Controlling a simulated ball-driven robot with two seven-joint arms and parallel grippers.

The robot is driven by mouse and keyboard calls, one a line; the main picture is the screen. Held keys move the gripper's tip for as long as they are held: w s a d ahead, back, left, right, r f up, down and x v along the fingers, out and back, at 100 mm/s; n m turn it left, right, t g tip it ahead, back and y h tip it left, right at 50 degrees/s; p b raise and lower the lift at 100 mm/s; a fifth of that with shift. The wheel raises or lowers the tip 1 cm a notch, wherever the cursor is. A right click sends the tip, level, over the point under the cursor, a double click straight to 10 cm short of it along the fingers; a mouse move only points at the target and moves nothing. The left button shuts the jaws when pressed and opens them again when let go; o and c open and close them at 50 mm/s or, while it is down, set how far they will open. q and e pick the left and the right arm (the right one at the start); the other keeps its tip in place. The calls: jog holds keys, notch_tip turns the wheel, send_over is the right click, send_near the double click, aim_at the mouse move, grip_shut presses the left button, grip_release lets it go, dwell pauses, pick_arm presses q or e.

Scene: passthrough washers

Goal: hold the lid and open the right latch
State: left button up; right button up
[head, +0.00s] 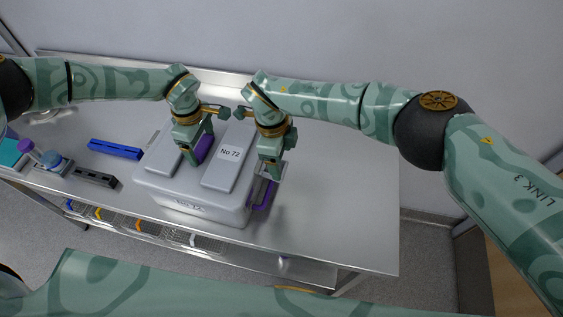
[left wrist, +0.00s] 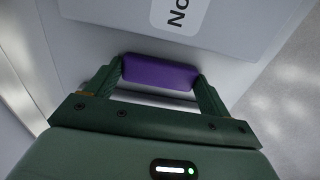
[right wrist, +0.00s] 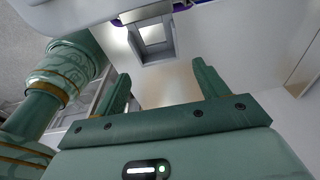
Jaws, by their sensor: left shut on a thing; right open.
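A pale grey box (head: 190,199) with a grey lid marked "No 72" (head: 228,154) stands on the steel table. My left gripper (head: 199,150) is shut on the purple handle (left wrist: 160,73) on top of the lid. The handle lies between both fingers in the left wrist view (left wrist: 158,78). The right latch (head: 264,192) is a metal piece with purple parts on the box's right side. In the right wrist view the latch plate (right wrist: 153,40) has a square opening. My right gripper (right wrist: 163,88) is open and empty, with the latch just beyond its fingertips.
A blue bar (head: 115,149), a dark block (head: 96,177) and a purple-topped blue piece (head: 50,160) lie left of the box. The steel table (head: 340,200) is clear right of the box. A lower shelf (head: 290,264) shows below, and a wall stands behind.

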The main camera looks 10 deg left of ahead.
notch_tip(320, 180, up, 8)
jog(key=a, duration=0.1)
jog(key=shift+a+r, duration=0.2)
jog(key=shift+a, duration=0.05)
jog(key=shift+s+f, duration=0.1)
jog(key=shift+f, duration=0.1)
jog(key=c, duration=0.7)
jog(key=s+a+f+g+y, duration=0.1)
jog(key=s+f+n+g+y, duration=0.1)
jog(key=shift+s+a+f+y, duration=0.2)
jog(key=shift+a+y, duration=0.1)
jog(key=shift+a, duration=0.1)
grip_shut()
jog(key=d+f+m+t+y, duration=0.1)
jog(key=d+f+t+y, duration=0.3)
jog(key=d+f+y, duration=0.95)
jog(key=shift+h, duration=0.55)
jog(key=x, duration=0.9)
jog(key=shift+w+a+f, duration=0.25)
jog(key=shift+w+f, duration=0.1)
jog(key=shift+f, duration=0.1)
jog(key=shift+d+r, duration=0.3)
jog(key=shift+r, duration=0.65)
jog(key=shift+d+r, duration=0.25)
jog(key=shift+r, duration=0.65)
